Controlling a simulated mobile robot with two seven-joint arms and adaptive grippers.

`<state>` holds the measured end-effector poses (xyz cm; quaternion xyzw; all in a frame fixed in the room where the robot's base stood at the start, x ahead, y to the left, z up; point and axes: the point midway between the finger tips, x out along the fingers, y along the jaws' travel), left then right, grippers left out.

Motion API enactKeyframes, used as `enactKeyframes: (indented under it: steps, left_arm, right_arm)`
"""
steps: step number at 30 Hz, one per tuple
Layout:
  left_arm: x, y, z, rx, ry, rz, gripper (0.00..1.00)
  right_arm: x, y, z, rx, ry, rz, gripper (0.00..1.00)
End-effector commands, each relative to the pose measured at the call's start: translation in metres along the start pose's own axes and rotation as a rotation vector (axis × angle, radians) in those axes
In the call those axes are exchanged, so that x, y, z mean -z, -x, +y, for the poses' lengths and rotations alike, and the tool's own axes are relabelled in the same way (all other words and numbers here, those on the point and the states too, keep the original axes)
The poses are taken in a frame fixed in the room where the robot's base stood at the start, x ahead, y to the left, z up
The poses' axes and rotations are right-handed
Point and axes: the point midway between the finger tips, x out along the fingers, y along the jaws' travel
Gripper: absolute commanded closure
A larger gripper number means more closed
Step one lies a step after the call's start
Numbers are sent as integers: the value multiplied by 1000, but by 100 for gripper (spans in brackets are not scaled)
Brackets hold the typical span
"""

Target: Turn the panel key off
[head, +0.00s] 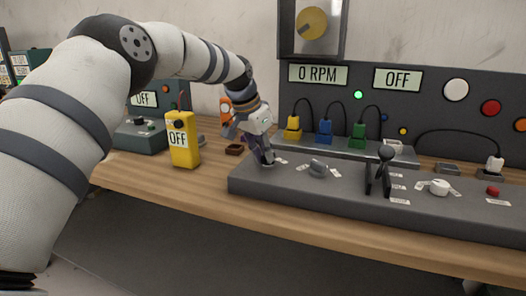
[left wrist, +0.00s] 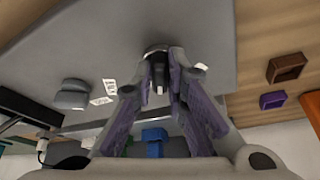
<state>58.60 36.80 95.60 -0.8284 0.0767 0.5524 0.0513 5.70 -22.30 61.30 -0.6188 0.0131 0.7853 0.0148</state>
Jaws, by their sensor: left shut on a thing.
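The grey control panel (head: 320,188) lies on the wooden bench. The panel key (left wrist: 158,72) is at the panel's left end and shows dark between my fingertips in the left wrist view; in the head view my fingers mostly hide it. My left gripper (head: 265,154) points down at that end, its fingertips close to the panel top. It is shut on the key, as the left wrist view (left wrist: 160,88) also shows. Small white labels (left wrist: 103,97) lie beside the key; their writing is too small to read. My right gripper is in neither view.
A grey knob (head: 318,169), a black lever (head: 378,172), a white knob (head: 439,187) and a red button (head: 493,191) stand along the panel. Behind are yellow, blue and green plugs (head: 358,134) and displays reading "0 RPM" (head: 318,74) and "OFF" (head: 398,79). A yellow "OFF" box (head: 183,152) stands left.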

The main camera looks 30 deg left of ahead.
Motion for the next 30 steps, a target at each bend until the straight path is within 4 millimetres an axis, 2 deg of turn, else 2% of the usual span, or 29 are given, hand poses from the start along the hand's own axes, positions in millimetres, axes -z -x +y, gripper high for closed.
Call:
enactKeyframes:
  steps: [6,12,30]
  left_arm:
    - [1,5,3,70,156,3,100]
    - [1,2,6,142,333,1,100]
    - [3,-5,10,323,771,-4,100]
  right_arm:
    - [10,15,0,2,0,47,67]
    - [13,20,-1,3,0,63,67]
    - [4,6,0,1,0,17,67]
